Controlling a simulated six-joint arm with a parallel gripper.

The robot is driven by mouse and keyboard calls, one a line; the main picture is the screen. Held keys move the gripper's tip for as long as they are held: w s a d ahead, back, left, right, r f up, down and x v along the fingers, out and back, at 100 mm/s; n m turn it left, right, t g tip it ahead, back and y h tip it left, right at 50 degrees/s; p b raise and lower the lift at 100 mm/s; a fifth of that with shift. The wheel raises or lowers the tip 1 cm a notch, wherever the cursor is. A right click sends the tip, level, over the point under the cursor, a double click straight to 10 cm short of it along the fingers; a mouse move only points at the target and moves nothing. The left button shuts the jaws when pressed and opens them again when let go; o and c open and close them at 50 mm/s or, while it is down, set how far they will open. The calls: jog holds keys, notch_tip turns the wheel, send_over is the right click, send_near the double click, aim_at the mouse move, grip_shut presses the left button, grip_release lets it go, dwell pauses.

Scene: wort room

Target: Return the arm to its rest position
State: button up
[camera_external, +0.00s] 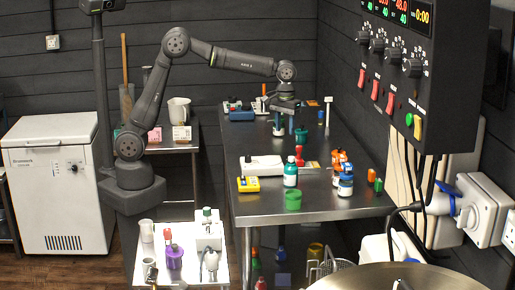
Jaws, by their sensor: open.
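My arm reaches out to the right from its column, bent at the elbow, with the wrist over the long steel table (250,207). My gripper (285,109) points down above the far half of this table and is open. A small bottle (279,129) stands right under or just behind it. I cannot tell the gap between them, and no held object shows.
Bottles, including a teal one (291,175), a green tub (293,199), a yellow device (248,184) and a white device (262,165) stand on the table. A control panel (410,70) hangs at the right. A white chest (52,185) stands left.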

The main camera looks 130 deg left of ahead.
jog(key=s+a+f, duration=0.3)
jog(key=s+a, duration=0.1)
jog(key=a, duration=0.1)
jog(key=s+a+f, duration=0.3)
jog(key=s+a, duration=0.1)
jog(key=a, duration=0.2)
jog(key=s+a+f, duration=0.3)
jog(key=s+a, duration=0.2)
jog(key=a, duration=0.1)
jog(key=shift+f, duration=0.4)
jog(key=w+d+r, duration=0.4)
jog(key=w+d, duration=0.1)
jog(key=d, duration=0.2)
jog(key=w+d+r, duration=0.5)
jog(key=d, duration=0.2)
jog(key=shift+w+d, duration=0.15)
